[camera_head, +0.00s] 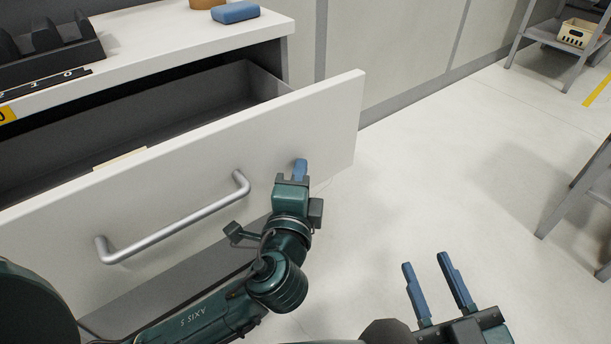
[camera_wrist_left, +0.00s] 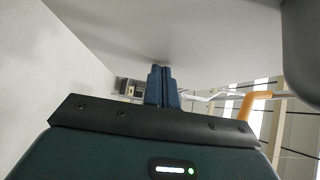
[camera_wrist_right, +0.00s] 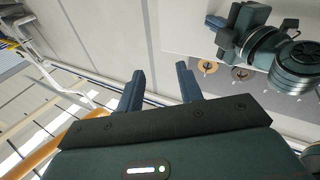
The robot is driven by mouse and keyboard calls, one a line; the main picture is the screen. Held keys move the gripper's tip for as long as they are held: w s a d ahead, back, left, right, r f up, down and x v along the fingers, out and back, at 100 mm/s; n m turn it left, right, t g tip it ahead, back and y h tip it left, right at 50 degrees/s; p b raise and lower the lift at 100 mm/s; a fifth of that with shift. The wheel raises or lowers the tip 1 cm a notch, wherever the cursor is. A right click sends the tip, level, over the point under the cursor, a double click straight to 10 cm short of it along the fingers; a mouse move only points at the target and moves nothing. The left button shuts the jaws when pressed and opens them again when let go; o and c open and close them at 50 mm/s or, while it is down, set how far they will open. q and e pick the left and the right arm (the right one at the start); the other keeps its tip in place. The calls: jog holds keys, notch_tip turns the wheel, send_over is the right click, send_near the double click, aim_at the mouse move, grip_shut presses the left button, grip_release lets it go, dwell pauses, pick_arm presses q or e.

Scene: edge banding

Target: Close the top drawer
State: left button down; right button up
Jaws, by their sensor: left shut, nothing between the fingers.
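The top drawer (camera_head: 300,125) is pulled well out of the white cabinet (camera_head: 160,35), and its grey inside shows. A silver bar handle (camera_head: 175,230) runs along its white front. My left gripper (camera_head: 300,165) is shut and empty. Its blue fingertips are at the drawer front, to the right of the handle; whether they touch it I cannot tell. In the left wrist view the shut fingers (camera_wrist_left: 162,85) point along a pale surface. My right gripper (camera_head: 432,285) is open and empty, over the floor right of the drawer. Its parted fingers also show in the right wrist view (camera_wrist_right: 160,85).
On the cabinet top are a blue block (camera_head: 235,12), a brown round item (camera_head: 207,3) and a dark rack (camera_head: 50,50). A light strip (camera_head: 120,158) lies in the drawer. A grey shelf with a cream crate (camera_head: 577,33) stands at the back right. The floor between is clear.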

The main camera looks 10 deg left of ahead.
pick_arm(q)
jog(key=w+a+p, duration=0.1)
jog(key=w+a, duration=0.3)
jog(key=a, duration=0.2)
jog(key=w+a+p, duration=0.1)
jog(key=w+a, duration=0.4)
jog(key=a, duration=0.1)
jog(key=w+a+p, duration=0.1)
jog(key=w+a, duration=0.4)
jog(key=a, duration=0.1)
jog(key=shift+w+a+r, duration=0.1)
jog(key=shift+a+r, duration=0.05)
jog(key=shift+a, duration=0.15)
pick_arm(e)
jog(key=shift+d+f+g+h, duration=0.25)
jog(key=shift+d+g+h, duration=0.3)
jog(key=shift+h, duration=0.25)
